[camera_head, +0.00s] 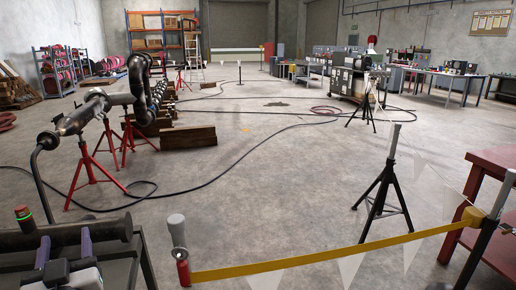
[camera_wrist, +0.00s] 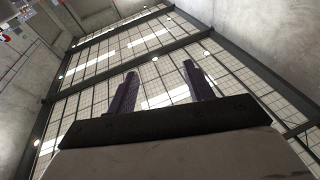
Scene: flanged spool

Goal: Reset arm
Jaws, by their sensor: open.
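My gripper (camera_head: 65,242) is at the lower left of the head view, with two purple fingers pointing up and apart. In the wrist view my gripper (camera_wrist: 160,75) is open, with nothing between the fingers. In the head view a dark flanged pipe piece (camera_head: 112,232) lies across a dark frame just behind the fingers. I cannot tell whether the gripper touches it.
A pipe assembly (camera_head: 140,80) rests on red stands (camera_head: 90,165). A yellow barrier tape (camera_head: 320,255) with white pennants crosses the front. A black tripod stand (camera_head: 383,195) and red table (camera_head: 500,165) are at right. Cables (camera_head: 225,170) lie across the open floor.

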